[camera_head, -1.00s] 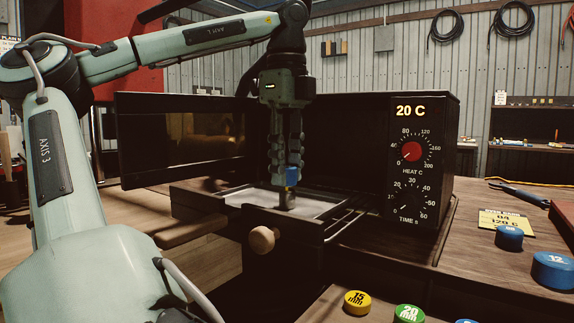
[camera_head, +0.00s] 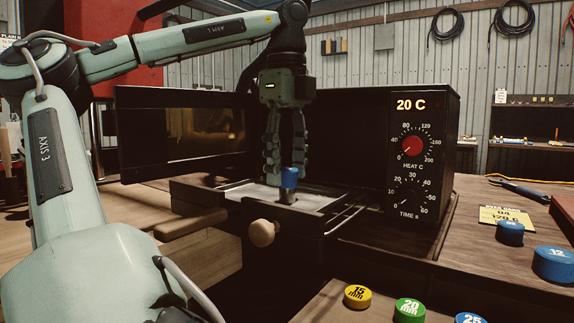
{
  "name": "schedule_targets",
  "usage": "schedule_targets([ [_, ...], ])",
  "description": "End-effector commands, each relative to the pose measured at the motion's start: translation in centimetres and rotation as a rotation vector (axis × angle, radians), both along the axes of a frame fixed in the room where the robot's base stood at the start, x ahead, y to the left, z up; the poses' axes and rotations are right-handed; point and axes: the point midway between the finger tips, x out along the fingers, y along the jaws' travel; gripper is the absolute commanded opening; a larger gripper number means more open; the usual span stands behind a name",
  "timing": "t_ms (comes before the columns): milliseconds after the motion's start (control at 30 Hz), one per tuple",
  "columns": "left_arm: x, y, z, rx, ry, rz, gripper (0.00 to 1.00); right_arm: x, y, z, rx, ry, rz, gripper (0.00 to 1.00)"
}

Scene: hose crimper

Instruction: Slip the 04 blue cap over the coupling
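The blue cap (camera_head: 289,178) sits upright on top of the grey metal coupling (camera_head: 287,197), over its upper end. The coupling's lower part shows below the cap, standing on the pale oven tray (camera_head: 320,202). My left gripper (camera_head: 284,166) points straight down from above, its fingers spread to either side of the cap. The fingers look parted from the cap, though a small contact on the far side is hidden. The cap's number cannot be read. My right gripper is not in view.
The black oven (camera_head: 372,140) has its door (camera_head: 180,135) swung open at left and reads 20 C. A wooden knob (camera_head: 262,233) fronts the tray. Blue caps (camera_head: 510,233) and (camera_head: 554,264), a card (camera_head: 506,216) and yellow (camera_head: 357,297) and green (camera_head: 409,311) caps lie at right.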

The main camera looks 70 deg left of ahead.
Motion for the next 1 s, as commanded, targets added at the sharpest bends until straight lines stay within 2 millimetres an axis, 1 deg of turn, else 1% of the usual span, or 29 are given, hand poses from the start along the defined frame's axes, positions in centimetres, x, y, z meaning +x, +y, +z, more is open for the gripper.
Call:
schedule_targets([
  [267, 0.0, 0.0, 0.1, 0.0, 0.0, 0.0, 0.52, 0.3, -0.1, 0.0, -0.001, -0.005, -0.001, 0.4],
  [367, 0.0, 0.1, 0.7, 0.001, 0.0, 0.002, 0.52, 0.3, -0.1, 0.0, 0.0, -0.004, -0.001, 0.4],
  [467, 0.0, 0.1, 2.2, 0.003, -0.001, 0.004, 0.52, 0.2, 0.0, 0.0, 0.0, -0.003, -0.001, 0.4],
  [700, 0.0, 0.1, 7.3, 0.003, 0.001, 0.005, 0.52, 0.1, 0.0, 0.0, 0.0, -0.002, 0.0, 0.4],
  [800, 0.0, 0.0, 9.2, 0.002, 0.0, 0.003, 0.52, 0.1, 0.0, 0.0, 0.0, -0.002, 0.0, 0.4],
  [900, -0.1, 0.0, 10.7, 0.003, 0.003, 0.007, 0.52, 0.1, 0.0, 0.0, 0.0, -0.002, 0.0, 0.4],
  [1000, -0.1, 0.0, 11.6, 0.001, 0.002, 0.004, 0.52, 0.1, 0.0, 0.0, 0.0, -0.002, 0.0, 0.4],
])
